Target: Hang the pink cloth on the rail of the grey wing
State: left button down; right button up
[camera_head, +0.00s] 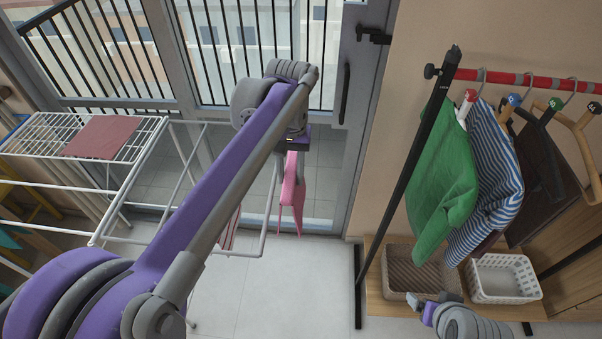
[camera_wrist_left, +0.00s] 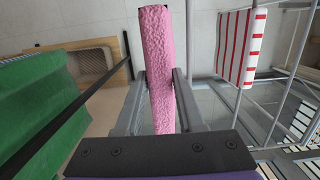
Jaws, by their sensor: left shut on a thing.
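The pink cloth (camera_head: 290,200) hangs down from my left gripper (camera_head: 291,148), in front of the glass door. In the left wrist view the pink cloth (camera_wrist_left: 158,50) runs between the two fingers of the left gripper (camera_wrist_left: 160,95), which are shut on it. In the head view it hangs beside the right end of the drying rack's wing (camera_head: 266,222), whose rails are partly hidden by my left arm. I cannot tell whether cloth and rail touch. The tip of my right arm (camera_head: 435,305) shows at the bottom; its jaws are unclear.
A red-and-white striped cloth (camera_wrist_left: 240,45) hangs on the rack; a dark red cloth (camera_head: 102,137) lies on its left part. At the right stand a clothes rail (camera_head: 495,78) with green and striped garments, a brown basket (camera_head: 398,275) and a white basket (camera_head: 505,290).

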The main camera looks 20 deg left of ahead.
pick_arm(q)
send_over(267, 213)
jog(key=shift+w+f+b, duration=0.15)
jog(key=shift+f+b, duration=3.6)
jog(key=shift+f, duration=3.35)
pick_arm(e)
jog(key=s+f, duration=0.3)
jog(key=f, duration=0.7)
jog(key=shift+s+g, duration=0.25)
jog(key=shift+g, duration=0.15)
pick_arm(q)
jog(key=shift+c, duration=2.2)
grip_release()
jog(key=shift+r, duration=0.1)
